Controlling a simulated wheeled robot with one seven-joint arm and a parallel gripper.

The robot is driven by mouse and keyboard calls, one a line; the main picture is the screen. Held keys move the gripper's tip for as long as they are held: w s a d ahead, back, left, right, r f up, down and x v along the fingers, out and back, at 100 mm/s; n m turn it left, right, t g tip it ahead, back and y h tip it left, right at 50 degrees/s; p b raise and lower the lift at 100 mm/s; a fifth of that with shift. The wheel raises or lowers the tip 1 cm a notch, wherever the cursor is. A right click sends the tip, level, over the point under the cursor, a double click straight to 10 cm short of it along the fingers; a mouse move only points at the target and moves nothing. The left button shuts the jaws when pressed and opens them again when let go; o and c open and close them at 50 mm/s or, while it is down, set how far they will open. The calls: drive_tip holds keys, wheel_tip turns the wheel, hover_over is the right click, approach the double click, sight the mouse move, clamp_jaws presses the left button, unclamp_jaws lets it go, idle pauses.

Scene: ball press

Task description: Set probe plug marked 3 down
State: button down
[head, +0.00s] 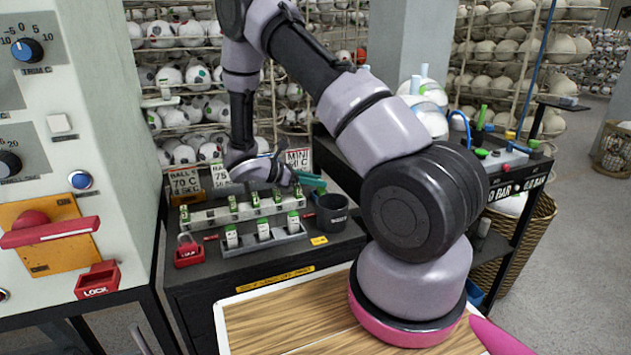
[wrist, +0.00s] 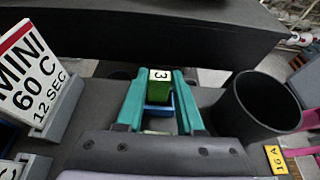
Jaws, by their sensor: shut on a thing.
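The probe plug marked 3 (wrist: 159,88) is a green block with a white label reading 3. In the wrist view it sits between the teal fingers of my gripper (wrist: 158,78), which is shut on it. A blue edged piece (wrist: 172,104) shows right at the plug; I cannot tell whether they touch. In the head view my gripper (head: 313,182) is over the dark bench, behind the black cup (head: 332,214), and the plug cannot be made out there.
The cup (wrist: 262,105) stands right of my gripper, and the MINI 60 C sign (wrist: 32,75) stands left. Several green-topped plugs stand in a front rack (head: 264,243) and a rear rack (head: 222,215). A red padlock (head: 188,251) is at the bench's left.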

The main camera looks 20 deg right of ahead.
drive_tip(key=c, duration=0.5)
unclamp_jaws()
drive_tip(key=shift+f, duration=0.1)
drive_tip(key=shift+c, duration=0.2)
